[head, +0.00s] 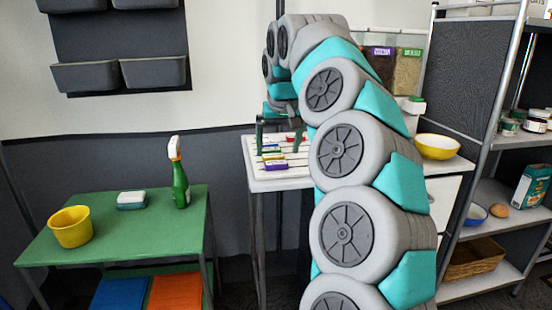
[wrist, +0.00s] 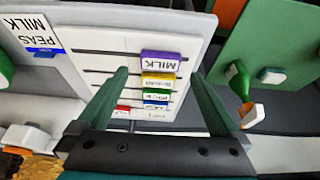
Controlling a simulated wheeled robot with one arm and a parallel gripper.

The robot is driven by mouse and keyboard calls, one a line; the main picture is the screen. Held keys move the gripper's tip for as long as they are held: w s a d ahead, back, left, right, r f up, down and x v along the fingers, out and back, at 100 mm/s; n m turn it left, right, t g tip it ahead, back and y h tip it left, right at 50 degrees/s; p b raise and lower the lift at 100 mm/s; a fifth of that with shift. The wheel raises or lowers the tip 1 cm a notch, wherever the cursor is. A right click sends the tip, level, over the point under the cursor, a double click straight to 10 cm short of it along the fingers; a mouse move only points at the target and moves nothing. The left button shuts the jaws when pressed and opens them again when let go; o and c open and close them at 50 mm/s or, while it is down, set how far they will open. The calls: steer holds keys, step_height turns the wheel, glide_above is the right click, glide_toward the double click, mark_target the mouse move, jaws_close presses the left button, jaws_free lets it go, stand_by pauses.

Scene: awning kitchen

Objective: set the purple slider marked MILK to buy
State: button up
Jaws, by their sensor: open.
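The purple slider marked MILK (wrist: 162,61) sits on the top dark rail of a white board (wrist: 105,38) in the wrist view, toward the rail's right end. In the head view the same purple slider (head: 275,166) is the nearest on the board (head: 300,180). My gripper (wrist: 161,73) is open, its two green fingers spread on either side of the slider column, holding nothing. In the head view my gripper (head: 279,148) hangs over the board. I cannot tell how high the fingertips are above the slider. No buy mark is readable.
A yellow slider (wrist: 158,80), a green slider (wrist: 156,95) and a red slider (wrist: 124,109) sit on neighbouring rails. A green table (head: 100,240) with a spray bottle (head: 180,185) stands left. A yellow bowl (head: 437,146) and a shelf rack (head: 480,120) are right.

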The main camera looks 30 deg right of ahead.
mark_target(277, 163)
steer(key=x, duration=0.4)
steer(key=shift+w+f, duration=0.1)
steer(key=shift+f, duration=0.15)
jaws_close()
stand_by(0.6)
